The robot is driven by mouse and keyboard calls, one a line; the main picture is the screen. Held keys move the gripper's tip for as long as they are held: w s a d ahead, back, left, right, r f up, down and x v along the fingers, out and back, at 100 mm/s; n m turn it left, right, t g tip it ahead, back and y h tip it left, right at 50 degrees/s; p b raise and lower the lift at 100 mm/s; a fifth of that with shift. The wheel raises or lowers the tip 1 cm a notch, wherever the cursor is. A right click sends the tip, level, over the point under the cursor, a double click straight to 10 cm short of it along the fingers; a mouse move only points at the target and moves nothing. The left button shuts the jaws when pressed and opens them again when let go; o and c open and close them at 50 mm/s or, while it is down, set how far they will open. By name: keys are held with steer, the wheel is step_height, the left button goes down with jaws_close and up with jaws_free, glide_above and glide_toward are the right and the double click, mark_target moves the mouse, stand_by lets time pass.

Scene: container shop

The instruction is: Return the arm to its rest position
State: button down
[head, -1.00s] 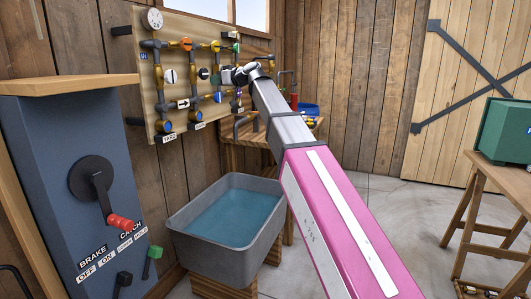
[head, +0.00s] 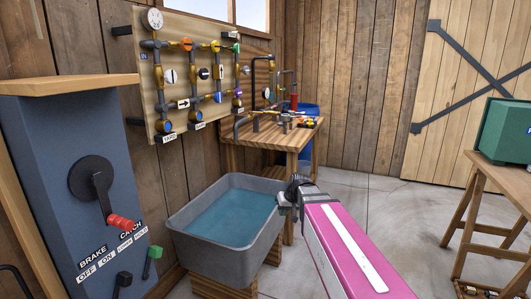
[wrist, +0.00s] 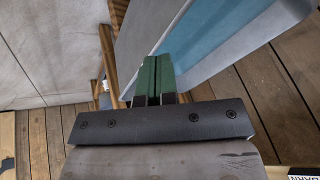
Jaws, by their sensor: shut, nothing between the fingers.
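My arm, with its pink link, reaches in from the lower right in the head view. Its dark wrist end is beside the right rim of the grey water trough (head: 180,226). The fingers are hard to make out there. In the wrist view my gripper (wrist: 157,62) shows two green fingers pressed together with nothing between them.
The pipe board (head: 153,88) with several valves hangs on the back wall. A wooden workbench (head: 262,136) with small parts stands behind the trough. A blue lever cabinet (head: 50,165) is at left. A green box (head: 503,130) sits on a stand at right. Floor between is clear.

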steer(key=s+d+f+m+g+h, duration=0.3)
steer(key=s+d+f+h, duration=0.1)
steer(key=s+d+f, duration=0.7)
steer(key=s+f, duration=0.2)
steer(key=s, duration=0.2)
steer(key=shift+d, duration=0.35)
steer(key=shift+s, duration=0.1)
stand_by(0.5)
